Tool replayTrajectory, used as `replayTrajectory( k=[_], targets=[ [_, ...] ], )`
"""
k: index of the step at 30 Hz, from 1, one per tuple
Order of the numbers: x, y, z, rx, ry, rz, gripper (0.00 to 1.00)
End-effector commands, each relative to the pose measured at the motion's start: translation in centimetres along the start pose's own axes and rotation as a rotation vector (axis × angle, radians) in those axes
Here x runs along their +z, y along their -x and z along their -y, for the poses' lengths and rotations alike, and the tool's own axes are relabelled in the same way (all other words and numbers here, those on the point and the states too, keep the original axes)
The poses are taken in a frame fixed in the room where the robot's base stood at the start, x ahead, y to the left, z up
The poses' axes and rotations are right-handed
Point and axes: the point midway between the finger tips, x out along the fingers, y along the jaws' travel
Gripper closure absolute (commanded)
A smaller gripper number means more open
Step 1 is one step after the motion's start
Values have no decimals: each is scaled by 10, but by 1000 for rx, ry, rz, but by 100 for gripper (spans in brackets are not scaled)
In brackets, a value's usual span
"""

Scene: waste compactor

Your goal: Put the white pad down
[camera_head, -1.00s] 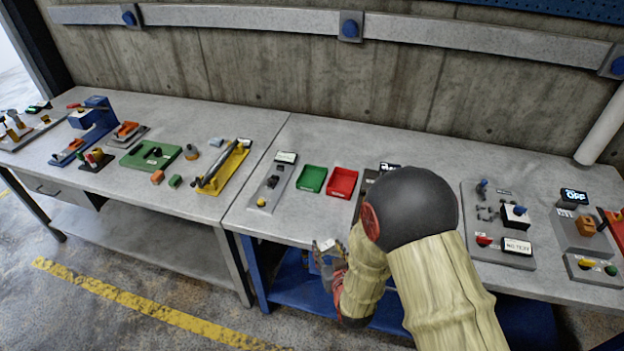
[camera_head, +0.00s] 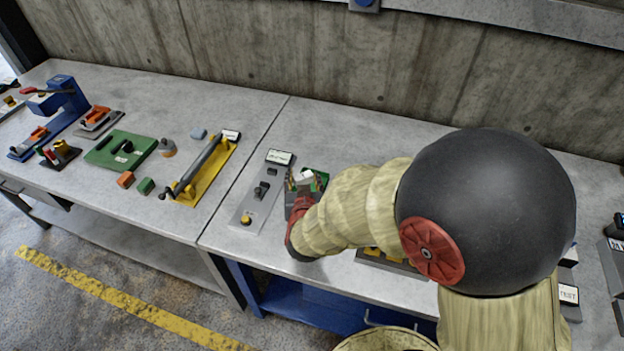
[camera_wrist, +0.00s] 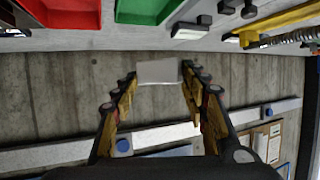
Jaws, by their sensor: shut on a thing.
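The white pad (camera_head: 303,177) is between the fingertips of my gripper (camera_head: 302,186), over the right table. In the wrist view the pad (camera_wrist: 158,72) is a pale flat piece, with a finger of my gripper (camera_wrist: 158,76) on each side of it. The green tray (camera_head: 321,178) is behind the pad in the head view, partly hidden by it and my gripper. In the wrist view the green tray (camera_wrist: 146,10) appears apart from the pad. The pad's exact height above the table is hard to tell.
The red tray (camera_wrist: 72,12) shows beside the green one in the wrist view; my arm hides it in the head view. A grey switch panel (camera_head: 262,190) stands left of the green tray. A yellow fixture (camera_head: 207,170) is on the left table. The concrete wall (camera_head: 300,60) is behind.

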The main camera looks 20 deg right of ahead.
Motion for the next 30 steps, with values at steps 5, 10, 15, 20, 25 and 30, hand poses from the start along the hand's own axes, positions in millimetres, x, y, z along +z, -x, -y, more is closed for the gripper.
replayTrajectory(
  k=[5,10,15,20,25,30],
  targets=[
    [6,-46,-16,6,-2,0,85],
    [18,-83,-25,4,1,3,85],
    [31,-109,-31,2,1,1,85],
    [35,-119,-32,0,1,0,85],
    [42,-131,-36,2,-1,0,85],
    [67,-140,-35,0,2,1,85]
  ],
)
